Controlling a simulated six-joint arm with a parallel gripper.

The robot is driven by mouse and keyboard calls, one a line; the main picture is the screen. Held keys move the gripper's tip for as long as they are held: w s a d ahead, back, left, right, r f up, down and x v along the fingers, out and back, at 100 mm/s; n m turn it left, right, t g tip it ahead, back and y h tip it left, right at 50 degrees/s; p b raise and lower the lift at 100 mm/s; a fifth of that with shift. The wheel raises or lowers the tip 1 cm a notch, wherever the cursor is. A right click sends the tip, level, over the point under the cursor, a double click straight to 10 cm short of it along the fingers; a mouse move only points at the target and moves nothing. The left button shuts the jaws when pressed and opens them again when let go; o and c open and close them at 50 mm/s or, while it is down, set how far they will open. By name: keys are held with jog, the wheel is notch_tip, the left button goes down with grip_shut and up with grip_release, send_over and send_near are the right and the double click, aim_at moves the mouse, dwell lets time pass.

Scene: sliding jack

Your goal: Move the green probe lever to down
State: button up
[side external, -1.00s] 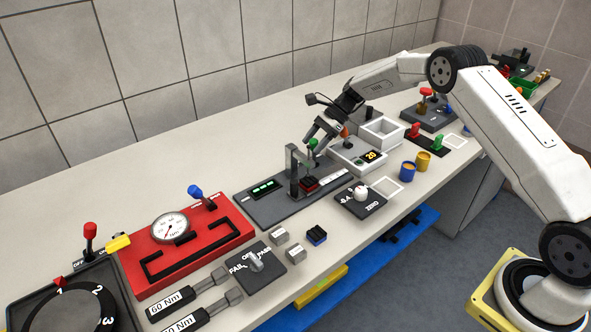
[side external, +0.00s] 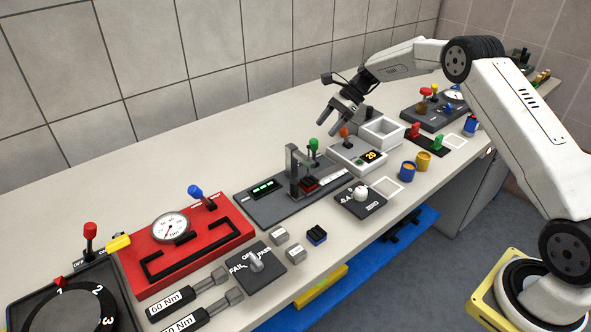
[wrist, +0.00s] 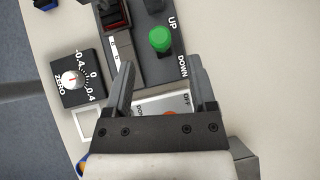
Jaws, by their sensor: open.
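The green probe lever (side external: 313,146) stands on the dark grey test fixture (side external: 262,207), beside its grey upright post. In the wrist view the lever's round green knob (wrist: 160,39) lies between the UP and DOWN labels, ahead of my fingertips. My gripper (side external: 340,117) is open and empty, above and to the right of the lever in the side view. Its two fingers also show in the wrist view (wrist: 161,72), apart from the knob. The lever's lower shaft is hidden under the knob in the wrist view.
A ZERO dial (side external: 361,195) sits in front. A white open box (side external: 381,135) is behind right. Bare counter lies behind the fixture.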

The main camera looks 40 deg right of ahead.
jog(key=shift+s+d+r, duration=0.15)
jog(key=shift+d+r, duration=0.35)
jog(key=shift+r, duration=0.1)
jog(key=c, duration=0.5)
jog(key=shift+r, duration=0.25)
jog(key=c, duration=0.3)
notch_tip(320, 180, up, 8)
grip_shut()
jog(key=s+a+f+n+g+h, duration=0.3)
jog(key=a+f+n+h, duration=0.2)
jog(key=a+h, duration=0.15)
jog(key=a+r+n+t+h, duration=0.45)
jog(key=a+n+h, duration=0.4)
jog(key=n, duration=0.35)
jog(key=shift+t, duration=0.35)
jog(key=f, duration=0.5)
jog(key=shift+w+d+f, duration=0.15)
jog(key=shift+w+d, duration=0.1)
jog(key=shift+w, duration=0.15)
